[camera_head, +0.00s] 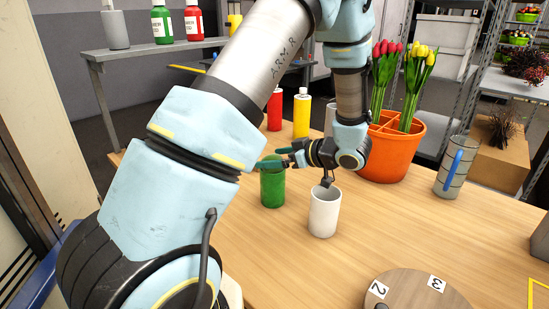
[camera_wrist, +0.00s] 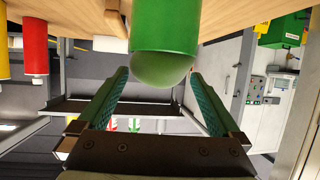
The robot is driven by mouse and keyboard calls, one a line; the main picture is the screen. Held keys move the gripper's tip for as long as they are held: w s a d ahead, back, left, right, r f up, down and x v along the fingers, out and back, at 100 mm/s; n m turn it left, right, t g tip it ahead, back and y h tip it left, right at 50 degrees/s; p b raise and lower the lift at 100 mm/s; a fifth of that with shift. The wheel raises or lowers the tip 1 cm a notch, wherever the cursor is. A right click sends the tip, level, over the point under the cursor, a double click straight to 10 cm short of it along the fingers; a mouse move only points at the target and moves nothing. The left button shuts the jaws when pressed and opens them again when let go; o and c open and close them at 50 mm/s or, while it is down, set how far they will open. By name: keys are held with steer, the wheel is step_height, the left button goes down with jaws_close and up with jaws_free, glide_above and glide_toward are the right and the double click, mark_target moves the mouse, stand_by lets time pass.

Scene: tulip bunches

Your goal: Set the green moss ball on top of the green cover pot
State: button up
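The green cover pot (camera_head: 272,188) stands upright on the wooden table. In the wrist view, which is upside down, the pot (camera_wrist: 165,30) is at the top centre. The green moss ball (camera_wrist: 162,70) sits at the pot's mouth, its rounded top bulging out of the rim. In the head view I cannot make out the ball behind my fingers. My gripper (camera_head: 277,157) reaches in level from the right at the pot's top. In the wrist view my gripper (camera_wrist: 160,80) is open, its teal fingertips on either side of the ball, with no clear grip on it.
A white cup (camera_head: 324,215) stands close in front, under my wrist. A red bottle (camera_head: 274,110) and a yellow bottle (camera_head: 301,115) stand behind. An orange planter (camera_head: 392,150) with tulips is to the right, then a grey mug (camera_head: 452,170). A round board (camera_head: 410,290) lies at front; the table between is clear.

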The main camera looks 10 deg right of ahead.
steer(key=shift+d, duration=0.1)
steer(key=b+v, duration=0.2)
steer(key=v, duration=0.8)
steer(key=shift+s+d+r, duration=0.15)
steer(key=shift+s+r, duration=0.05)
steer(key=shift+s, duration=0.05)
steer(key=w+a+r+m+t+h, duration=0.1)
steer(key=w+a+m+h, duration=0.15)
steer(key=w+h, duration=0.3)
steer(key=w+a+r+m+t+h, duration=0.1)
steer(key=w+r+m+h, duration=0.15)
steer(key=w+h, duration=0.35)
steer(key=s+a+f+m+g, duration=0.1)
steer(key=s+a, duration=0.1)
steer(key=s+a+f+m+g, duration=0.1)
steer(key=s+a, duration=0.1)
steer(key=a, duration=0.1)
steer(key=s+a+f+m+g, duration=0.1)
steer(key=s+a+m, duration=0.1)
steer(key=shift+a+f+g+h, duration=0.1)
steer(key=shift+a+g+h, duration=0.15)
steer(key=shift+g, duration=0.15)
steer(key=s+a+f+m+g+y, duration=0.1)
steer(key=s+a+f+m+g, duration=0.1)
steer(key=s+a+g, duration=0.3)
steer(key=shift+s+a+f+y, duration=0.3)
steer(key=shift+s+a+f, duration=0.4)
steer(key=shift+s+a, duration=2.5)
